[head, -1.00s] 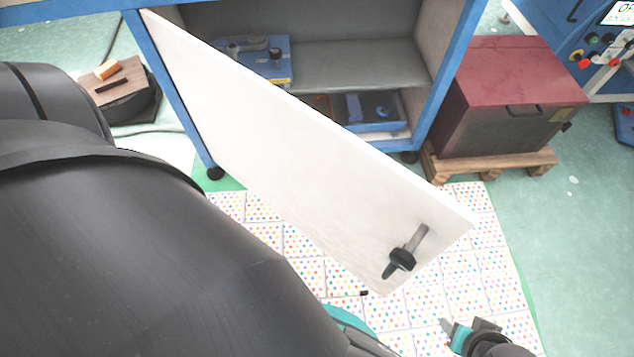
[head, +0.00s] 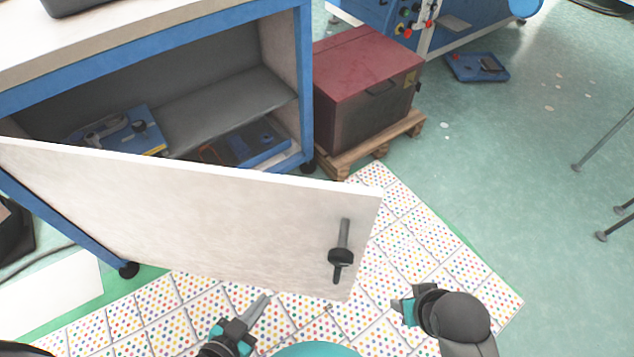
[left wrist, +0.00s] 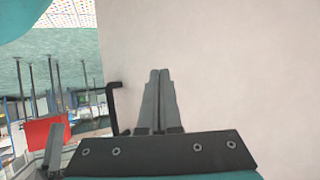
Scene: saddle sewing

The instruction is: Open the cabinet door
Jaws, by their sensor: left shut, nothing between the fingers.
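The white cabinet door (head: 200,210) stands part open, swung out from the blue-framed cabinet (head: 308,90), so the shelves show behind it. Its dark handle (head: 341,258) is near the free edge, on the outer face. My left gripper (head: 264,300) is shut and empty, below and left of the handle, apart from it. In the left wrist view its closed fingers (left wrist: 160,75) show against the white door face (left wrist: 230,60), with the black handle (left wrist: 114,105) left of them. My right gripper (head: 402,305) is right of the door's free edge; its fingers are too small to judge.
Inside the cabinet are a blue case (head: 130,125) and a grey shelf (head: 225,110). A red-topped box (head: 365,75) on a wooden pallet (head: 405,130) stands right of the cabinet.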

